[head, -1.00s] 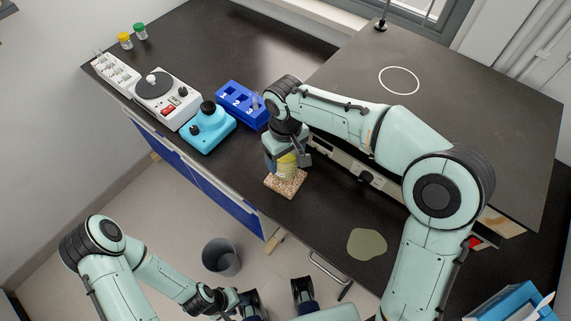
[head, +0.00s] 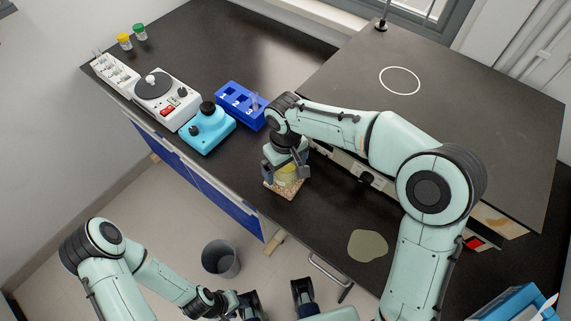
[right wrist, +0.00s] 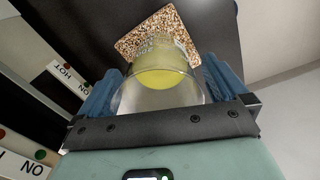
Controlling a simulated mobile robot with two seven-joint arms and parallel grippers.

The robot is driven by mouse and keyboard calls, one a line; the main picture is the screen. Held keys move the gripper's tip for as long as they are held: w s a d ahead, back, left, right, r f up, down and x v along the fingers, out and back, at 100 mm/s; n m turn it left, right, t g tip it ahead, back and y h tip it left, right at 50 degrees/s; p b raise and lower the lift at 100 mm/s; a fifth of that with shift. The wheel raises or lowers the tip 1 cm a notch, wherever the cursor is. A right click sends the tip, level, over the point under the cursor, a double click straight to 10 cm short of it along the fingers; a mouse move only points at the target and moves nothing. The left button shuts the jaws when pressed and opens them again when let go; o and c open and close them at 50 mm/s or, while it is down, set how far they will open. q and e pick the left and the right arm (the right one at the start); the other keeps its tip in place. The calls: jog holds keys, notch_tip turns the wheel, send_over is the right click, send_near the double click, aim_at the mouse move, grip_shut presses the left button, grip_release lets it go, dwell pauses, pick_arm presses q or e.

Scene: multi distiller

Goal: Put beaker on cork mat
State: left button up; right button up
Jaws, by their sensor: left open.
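My right gripper (head: 286,168) is shut on the beaker (head: 286,177), a clear glass with yellow-green liquid. In the right wrist view the beaker (right wrist: 165,82) stands between the two blue fingers. The speckled cork mat (head: 272,187) lies on the black bench directly below, mostly covered by the beaker and gripper. The mat (right wrist: 140,38) also shows beyond the beaker's base in the right wrist view. I cannot tell whether the base touches the mat. My left gripper (head: 277,299) is open and empty at the bottom edge, off the bench.
A blue numbered rack (head: 240,104), a cyan device (head: 207,128) and a white stirrer (head: 166,100) stand to the left. A large raised dark platform (head: 450,110) is behind the right arm. A greenish round patch (head: 367,245) lies on the bench. A bin (head: 221,258) is on the floor.

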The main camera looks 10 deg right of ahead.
notch_tip(320, 180, up, 12)
jog(key=p, duration=0.2)
jog(key=shift+r, duration=0.2)
dwell(0.6)
